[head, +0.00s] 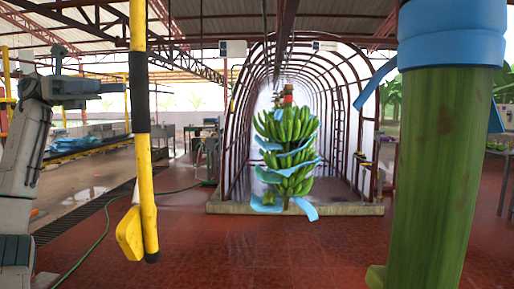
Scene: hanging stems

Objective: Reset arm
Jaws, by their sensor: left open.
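My left arm comes in at the left edge, bent upward. Its gripper (108,88) points right at upper left, open, with nothing seen between its fingers. It shows side-on, and its tip is close to the yellow pole in the picture; I cannot tell the depth between them. My right gripper is out of view. A thick green stem (432,185) with a blue band (450,35) hangs in the right foreground. A green banana bunch (288,128) with blue sheets between its hands hangs upright in the middle, farther back.
A yellow pole (148,205) with a black sleeve and a yellow piece at its foot hangs in the left foreground. Behind the bunch stands an arched frame tunnel (345,95) on a low concrete kerb (345,209). A green hose (100,235) lies on the red floor.

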